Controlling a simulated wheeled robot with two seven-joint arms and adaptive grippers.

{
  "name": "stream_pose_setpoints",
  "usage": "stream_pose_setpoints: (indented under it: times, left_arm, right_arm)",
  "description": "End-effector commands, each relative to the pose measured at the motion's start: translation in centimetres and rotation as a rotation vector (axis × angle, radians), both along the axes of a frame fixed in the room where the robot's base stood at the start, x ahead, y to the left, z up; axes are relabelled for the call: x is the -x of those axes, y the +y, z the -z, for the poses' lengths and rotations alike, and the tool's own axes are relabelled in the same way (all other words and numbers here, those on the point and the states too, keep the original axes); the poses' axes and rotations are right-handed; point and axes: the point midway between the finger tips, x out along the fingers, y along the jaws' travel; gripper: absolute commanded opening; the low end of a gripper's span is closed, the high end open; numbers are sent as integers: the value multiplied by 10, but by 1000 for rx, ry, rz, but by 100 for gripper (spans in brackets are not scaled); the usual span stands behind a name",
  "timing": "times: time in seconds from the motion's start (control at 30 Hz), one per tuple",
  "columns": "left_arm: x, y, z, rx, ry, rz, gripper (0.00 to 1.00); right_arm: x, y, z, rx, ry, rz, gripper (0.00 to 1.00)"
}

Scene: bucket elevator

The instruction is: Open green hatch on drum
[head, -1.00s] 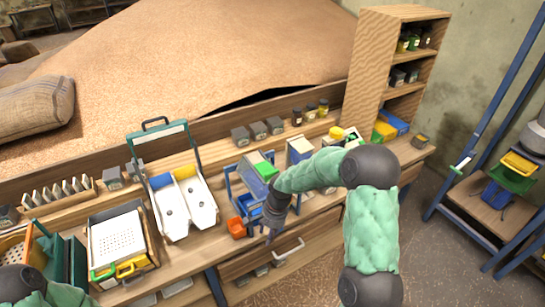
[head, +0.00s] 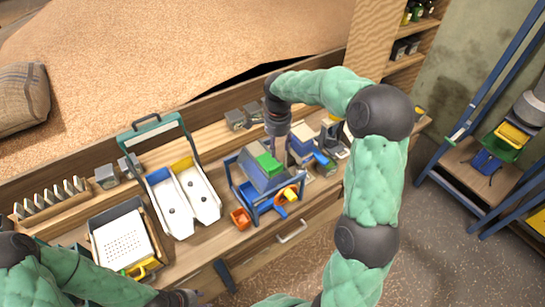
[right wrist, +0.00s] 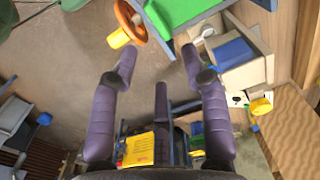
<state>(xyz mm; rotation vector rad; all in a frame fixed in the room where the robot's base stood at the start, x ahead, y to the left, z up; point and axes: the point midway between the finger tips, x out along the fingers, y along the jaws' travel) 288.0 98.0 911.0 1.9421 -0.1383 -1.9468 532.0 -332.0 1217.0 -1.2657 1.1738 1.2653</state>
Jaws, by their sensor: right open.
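The grey drum (head: 254,178) sits in a blue frame (head: 238,187) on the bench, with the green hatch (head: 268,163) on its upper side. The hatch lies flat against the drum and looks closed. My right gripper (head: 279,133) hangs just behind and above the drum in the head view, apart from the hatch.
An orange crank with a yellow handle (right wrist: 122,37) is on the drum's side. A white two-channel chute (head: 182,205) is left of the drum. A grey-and-blue machine (head: 301,143) stands close at right.

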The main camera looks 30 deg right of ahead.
Motion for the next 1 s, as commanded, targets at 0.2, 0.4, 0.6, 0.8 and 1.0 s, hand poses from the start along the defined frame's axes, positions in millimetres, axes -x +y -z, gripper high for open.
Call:
stream_pose_setpoints:
  times: [0.2,0.4,0.6,0.8,1.0]
  left_arm:
    - [1,0,-1,0,1,0,40]
    - [0,0,-4,0,0,0,40]
    - [0,0,-5,0,0,0,40]
    - [0,0,-6,0,0,0,40]
    - [0,0,-6,0,0,0,40]
  right_arm:
    - [2,0,30,-2,6,-1,46]
    - [1,0,66,-2,5,-1,46]
    - [1,1,93,-2,3,-3,46]
    - [1,1,104,-2,1,-1,46]
    - [1,1,106,-2,1,-2,46]
